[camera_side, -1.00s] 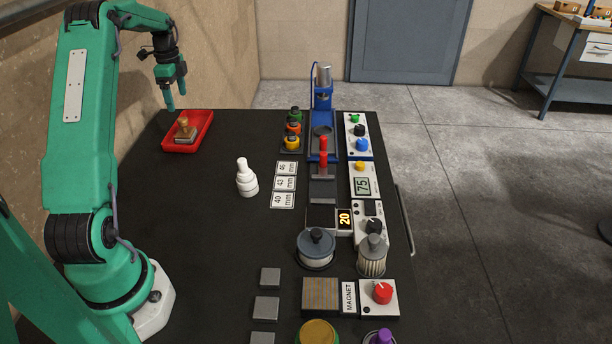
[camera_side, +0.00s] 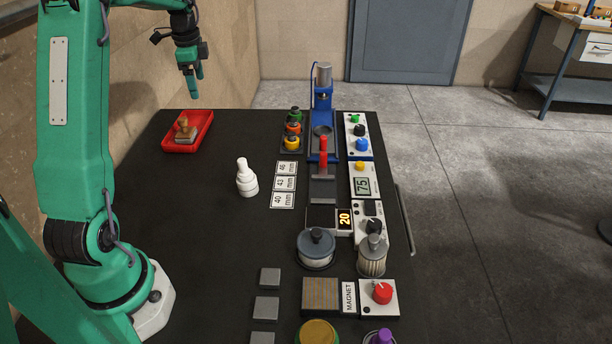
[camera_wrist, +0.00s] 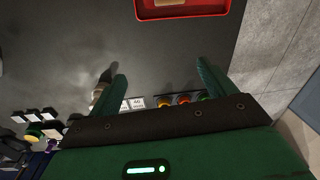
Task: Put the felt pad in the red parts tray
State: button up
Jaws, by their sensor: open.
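The red parts tray (camera_side: 204,128) lies at the far left of the black table. Inside it sits a block with a wooden knob and a greyish base (camera_side: 185,132), which I take for the felt pad. My gripper (camera_side: 197,88) hangs above and just right of the tray, at the far edge of the table, with nothing between its fingers. In the wrist view my gripper (camera_wrist: 161,70) is open with its fingers wide apart, and the tray (camera_wrist: 183,15) shows only partly at the top edge.
A white stepped piece (camera_side: 246,180) stands mid-table. Right of it are number cards (camera_side: 284,185), coloured knobbed pieces (camera_side: 293,130) and a blue press (camera_side: 323,98). Grey square plates (camera_side: 268,307) lie near the front. The table left of the white piece is clear.

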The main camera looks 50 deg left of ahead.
jog(key=s+d+r+n+t, duration=0.15)
jog(key=d+r, duration=0.25)
jog(key=d, duration=0.6)
jog(key=s+d+r+n+t, duration=0.15)
jog(key=d+r, duration=0.25)
jog(key=d, duration=0.7)
jog(key=s+d+f+n+t, duration=0.1)
jog(key=s+d+f+n, duration=0.2)
jog(key=s+d, duration=1)
jog(key=shift+s+d+n+t+h, duration=0.3)
jog(key=shift+d+n+t, duration=0.15)
jog(key=shift+n, duration=0.25)
